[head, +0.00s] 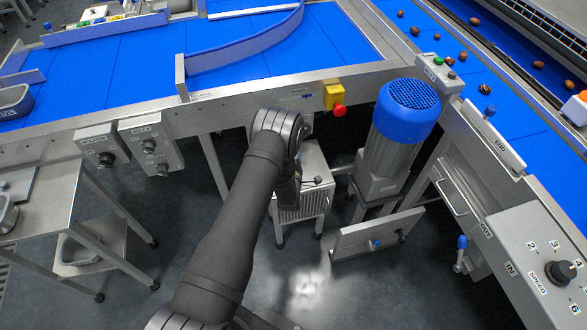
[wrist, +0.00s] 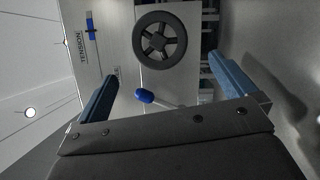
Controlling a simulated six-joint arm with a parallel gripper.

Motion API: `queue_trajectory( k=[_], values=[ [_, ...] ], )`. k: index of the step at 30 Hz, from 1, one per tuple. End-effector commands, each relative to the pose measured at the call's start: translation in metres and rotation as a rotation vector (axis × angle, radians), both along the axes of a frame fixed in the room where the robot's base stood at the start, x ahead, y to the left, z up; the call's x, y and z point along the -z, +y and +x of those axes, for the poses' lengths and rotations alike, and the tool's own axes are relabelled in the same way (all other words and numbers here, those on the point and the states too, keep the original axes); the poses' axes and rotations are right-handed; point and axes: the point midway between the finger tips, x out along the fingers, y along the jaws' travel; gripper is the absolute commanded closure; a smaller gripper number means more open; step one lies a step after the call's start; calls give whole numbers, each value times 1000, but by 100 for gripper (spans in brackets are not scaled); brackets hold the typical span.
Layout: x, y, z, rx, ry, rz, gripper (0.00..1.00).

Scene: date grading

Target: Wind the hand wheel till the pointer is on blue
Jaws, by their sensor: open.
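The hand wheel (wrist: 159,40) is dark and spoked, on a pale panel at the top middle of the wrist view. Left of it is a scale marked TENSION (wrist: 82,47) with a blue patch (wrist: 91,24). The pointer is too small to make out surely, so I cannot tell whether it is on blue. My gripper (wrist: 163,68) is open, its two blue fingers wide apart below the wheel and to either side, with nothing between them gripped. In the head view my arm hides the gripper, and I cannot make out the wheel.
A blue-knobbed lever (wrist: 145,96) sticks out below the wheel, between the fingers. A steel table (head: 47,195) stands left.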

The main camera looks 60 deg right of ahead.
Motion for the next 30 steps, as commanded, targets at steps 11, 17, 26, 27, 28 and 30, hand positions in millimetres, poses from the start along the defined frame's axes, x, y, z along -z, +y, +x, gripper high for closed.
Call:
queue_trajectory(
  k=[11, 17, 26, 27, 28, 30],
  values=[
    [6, 68, -29, 0, 1, 2, 0],
    [7, 79, -33, 0, 0, 0, 0],
    [7, 79, -33, 0, 0, 0, 0],
    [7, 79, -33, 0, 0, 0, 0],
    [7, 79, -33, 0, 0, 0, 0],
    [7, 79, -33, 0, 0, 0, 0]
  ],
)
